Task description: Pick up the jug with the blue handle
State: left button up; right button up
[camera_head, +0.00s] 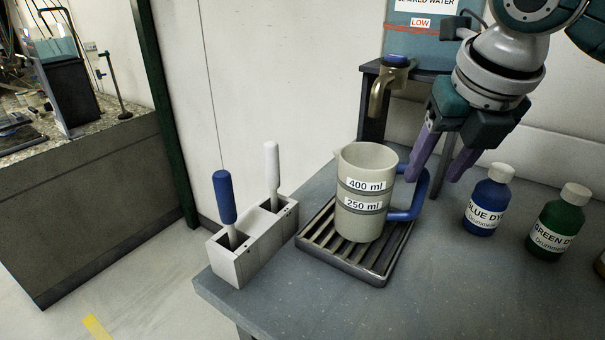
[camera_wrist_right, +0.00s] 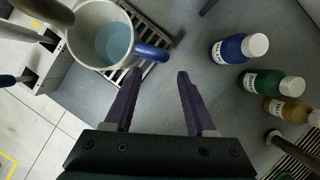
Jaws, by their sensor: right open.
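The jug (camera_head: 362,215) is pale grey with 400 ml and 250 ml labels and stands upright on a slatted drain tray (camera_head: 345,262). Its blue handle (camera_head: 421,196) faces right. My right gripper (camera_head: 435,181) is open and empty, just above and behind the handle. In the right wrist view the jug (camera_wrist_right: 88,42) holds some bluish liquid, and its blue handle (camera_wrist_right: 152,51) lies beyond the fingertips, towards the left one. The fingers of the right gripper (camera_wrist_right: 158,78) are apart with nothing between them. My left gripper is not in view.
Left of the jug, a grey holder (camera_head: 250,245) carries a blue-handled and a white-handled tool. A blue dye bottle (camera_head: 486,205) and a green dye bottle (camera_head: 560,222) stand to the right. A tap (camera_head: 388,85) is behind the jug.

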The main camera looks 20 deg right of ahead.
aim_at(425, 186)
jog(key=shift+x, duration=1.15)
jog(key=shift+d+b+x, duration=0.1)
jog(key=shift+b+x, duration=0.3)
jog(key=shift+x, duration=0.95)
jog(key=shift+d+b+x, duration=0.15)
jog(key=shift+b+x, duration=0.2)
jog(key=shift+x, duration=1)
jog(key=shift+w+r, duration=0.1)
grip_shut()
